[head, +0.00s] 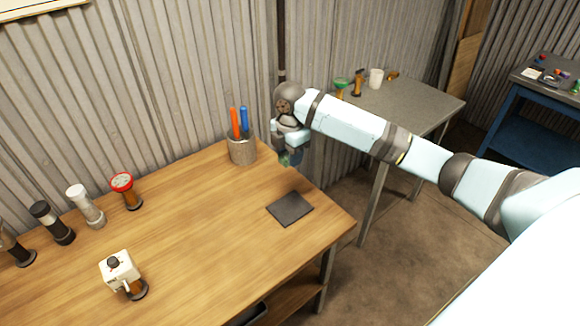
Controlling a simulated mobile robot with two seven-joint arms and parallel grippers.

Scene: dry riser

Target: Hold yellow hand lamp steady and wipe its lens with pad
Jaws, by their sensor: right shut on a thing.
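My right gripper (291,143) points down over the far right end of the wooden table, just right of the pen cup. It is shut on a small blue-green thing (292,158), mostly hidden by the fingers; I cannot tell if this is the pad. No clearly yellow hand lamp shows. Several lamps stand on the left of the table: a red-headed one (123,188), a white one (84,205), a black one (52,222) and a boxy cream one (120,270) nearer the front. My left gripper is out of view.
A flat dark square mat (290,209) lies below the gripper near the table's right edge. A cup (242,151) holds orange and blue sticks. The wooden table's (205,225) middle is clear. A grey side table (415,100) and a blue bench (535,140) stand right.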

